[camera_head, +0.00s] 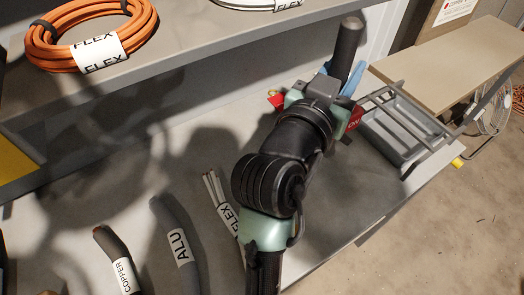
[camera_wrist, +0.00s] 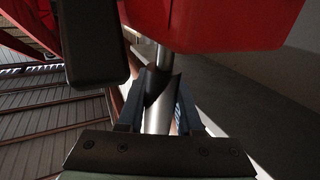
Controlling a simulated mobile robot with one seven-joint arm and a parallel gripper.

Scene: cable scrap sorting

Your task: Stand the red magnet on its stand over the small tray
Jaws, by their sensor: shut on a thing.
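The red magnet (camera_head: 355,118) shows at both sides of my wrist in the head view, with a white-lettered label on its right part. In the wrist view its red body (camera_wrist: 225,25) fills the top. My gripper (camera_wrist: 158,100) is shut on the magnet's grey metal bar, below the red body. In the head view my own arm hides the jaws. The small grey tray (camera_head: 372,131) is at the right end of the bench. The grey stand (camera_head: 432,121), with its rails, reaches over the tray. The magnet is close to the tray's left; I cannot tell whether it touches the stand.
Cable pieces labelled COPPER (camera_head: 122,272), ALU (camera_head: 180,245) and FLEX (camera_head: 215,190) lie on the bench. An orange cable coil (camera_head: 45,50) sits on the shelf above. A blue thing (camera_head: 357,77) is behind my wrist.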

